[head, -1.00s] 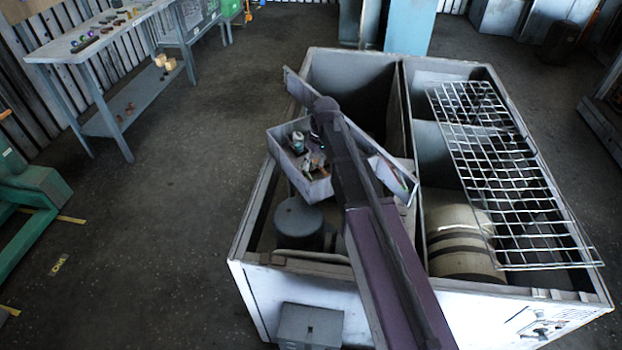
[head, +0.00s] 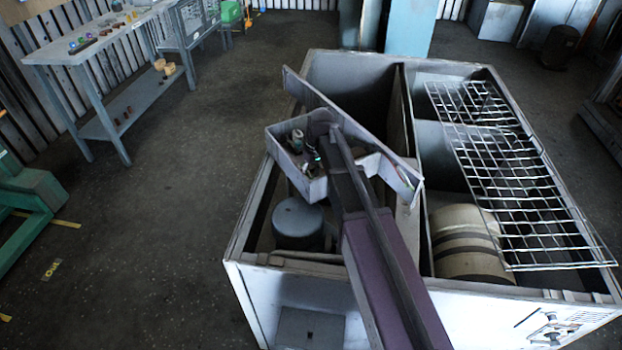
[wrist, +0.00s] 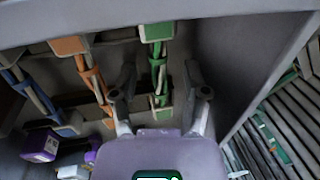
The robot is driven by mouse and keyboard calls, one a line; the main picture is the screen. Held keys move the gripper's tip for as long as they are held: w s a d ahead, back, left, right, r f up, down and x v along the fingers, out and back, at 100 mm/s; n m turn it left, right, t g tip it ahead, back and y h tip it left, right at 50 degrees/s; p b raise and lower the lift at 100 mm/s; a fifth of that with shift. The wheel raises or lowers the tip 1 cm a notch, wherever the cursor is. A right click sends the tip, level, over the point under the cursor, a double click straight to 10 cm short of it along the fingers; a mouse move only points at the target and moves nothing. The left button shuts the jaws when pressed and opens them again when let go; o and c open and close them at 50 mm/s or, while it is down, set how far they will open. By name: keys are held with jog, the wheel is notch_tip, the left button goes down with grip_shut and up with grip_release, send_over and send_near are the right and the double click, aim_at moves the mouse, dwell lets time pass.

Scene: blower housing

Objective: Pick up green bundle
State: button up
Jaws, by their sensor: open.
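The green bundle (wrist: 157,72) shows in the wrist view as green and dark strands hanging from a green connector block at the top centre. My gripper (wrist: 161,80) is open, with one finger on each side of the bundle in the picture. I cannot tell whether the fingers touch it or how far they reach around it. In the head view my arm covers much of the housing's upper tray, and I cannot make out the green bundle or my fingertips there.
An orange bundle (wrist: 91,78) and a blue bundle (wrist: 32,92) hang to the left. A purple-and-white part (wrist: 42,145) lies lower left. The tray's wall stands close on the right. The blower housing (head: 290,287) has a wire rack (head: 512,190) on its right side.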

aim_at(310, 174)
dwell(0.4)
grip_shut()
jog(key=shift+r, duration=0.2)
notch_tip(310, 174, up, 10)
jog(key=p, duration=1)
jog(key=shift+f, duration=0.2)
dwell(0.7)
